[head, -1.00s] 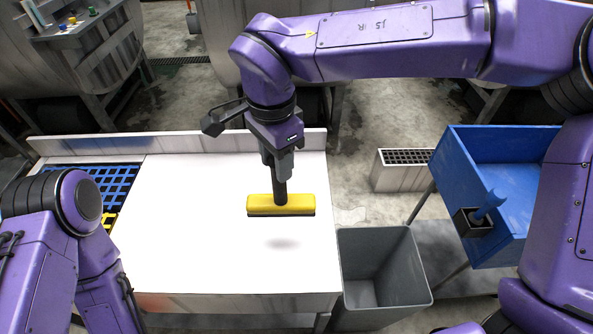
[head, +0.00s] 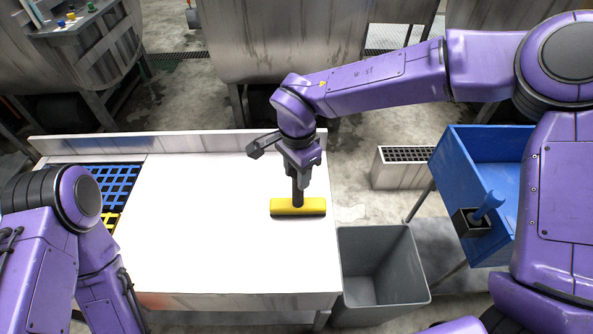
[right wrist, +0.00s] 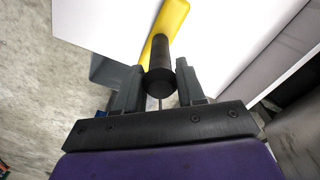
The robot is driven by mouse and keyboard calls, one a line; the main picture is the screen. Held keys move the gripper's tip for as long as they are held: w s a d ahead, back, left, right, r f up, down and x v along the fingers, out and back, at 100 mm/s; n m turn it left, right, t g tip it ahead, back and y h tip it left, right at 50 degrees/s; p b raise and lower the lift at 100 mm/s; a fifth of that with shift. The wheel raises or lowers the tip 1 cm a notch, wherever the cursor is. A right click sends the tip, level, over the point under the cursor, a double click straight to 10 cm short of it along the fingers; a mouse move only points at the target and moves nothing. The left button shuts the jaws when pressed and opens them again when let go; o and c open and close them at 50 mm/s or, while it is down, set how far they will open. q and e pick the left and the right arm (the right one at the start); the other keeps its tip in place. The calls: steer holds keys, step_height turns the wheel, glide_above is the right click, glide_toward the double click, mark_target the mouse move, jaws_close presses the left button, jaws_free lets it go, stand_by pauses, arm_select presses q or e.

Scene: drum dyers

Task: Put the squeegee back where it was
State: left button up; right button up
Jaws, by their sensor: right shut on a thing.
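The squeegee has a wide yellow head (head: 298,207) and a dark handle (head: 297,192). My right gripper (head: 298,172) is shut on the handle, with the head hanging downward over the right part of the white table (head: 200,220). I cannot tell whether the head touches the white top. In the right wrist view the dark handle (right wrist: 160,68) sits between the two fingers of my right gripper (right wrist: 160,85), and part of the yellow head (right wrist: 170,18) shows beyond it. My left arm shows at the left, but its gripper is out of view.
A grey bin (head: 380,270) stands open against the table's right end. A blue grid (head: 112,183) lies at the table's left. A low back rail (head: 180,145) edges the table.

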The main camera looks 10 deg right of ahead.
steer(key=o, duration=1.1)
steer(key=shift+f, duration=0.15)
step_height(320, 180, up, 12)
steer(key=shift+r+b, duration=0.25)
steer(key=shift+b, duration=0.05)
